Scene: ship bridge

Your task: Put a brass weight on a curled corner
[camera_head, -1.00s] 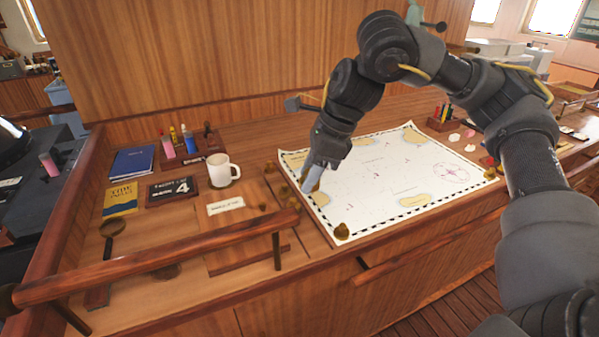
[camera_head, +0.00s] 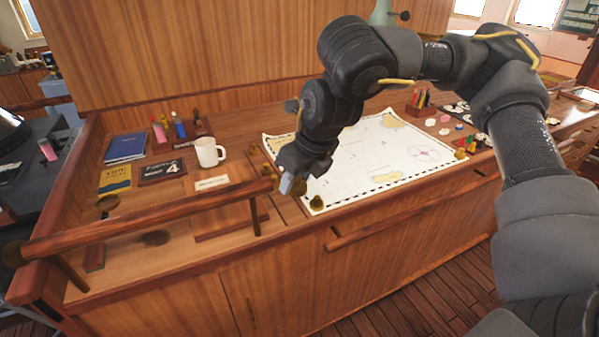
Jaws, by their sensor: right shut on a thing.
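The chart (camera_head: 385,150) lies on the wooden desk, partly covered by my right arm. A brass weight (camera_head: 316,203) stands on its near left corner and another (camera_head: 459,153) at its near right corner. More small brass pieces (camera_head: 255,151) stand along the left of the chart. My right gripper (camera_head: 287,187) points down over the chart's left edge, by the near left corner. It is shut on what seems to be a brass weight, mostly hidden by the fingers. My arm hides the far left part of the chart. My left gripper is out of view.
A wooden rail (camera_head: 150,222) runs along the desk front, close left of the gripper. A white mug (camera_head: 209,152), a label card (camera_head: 211,183), a blue book (camera_head: 126,147) and a yellow booklet (camera_head: 115,179) stand or lie left. Pencils (camera_head: 424,98) stand behind the chart at right.

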